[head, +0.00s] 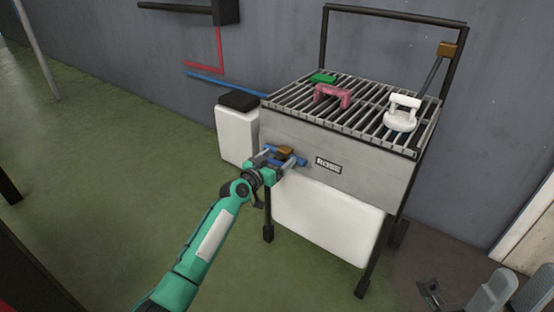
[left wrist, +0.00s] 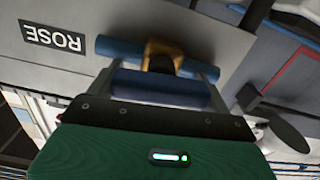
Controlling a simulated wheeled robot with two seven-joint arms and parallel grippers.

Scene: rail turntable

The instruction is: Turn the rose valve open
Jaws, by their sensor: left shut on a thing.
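The rose valve shows as a blue handle bar with a brass-coloured middle part on the front of a grey grated box (head: 290,135), left of its label (head: 328,165). In the left wrist view the blue handle (left wrist: 120,47) crosses the brass part (left wrist: 165,58), beside the upside-down ROSE label (left wrist: 54,36). My left gripper (head: 280,157) is at the valve, its fingers shut on it. The fingers and the gripper body hide part of the valve. My right gripper is not in view.
On the grating lie a green block (head: 323,78), a pink handle-like piece (head: 332,94) and a white handled piece (head: 402,112). A white tank with a black lid (head: 238,101) stands left of the box. A white container (head: 328,224) is below it.

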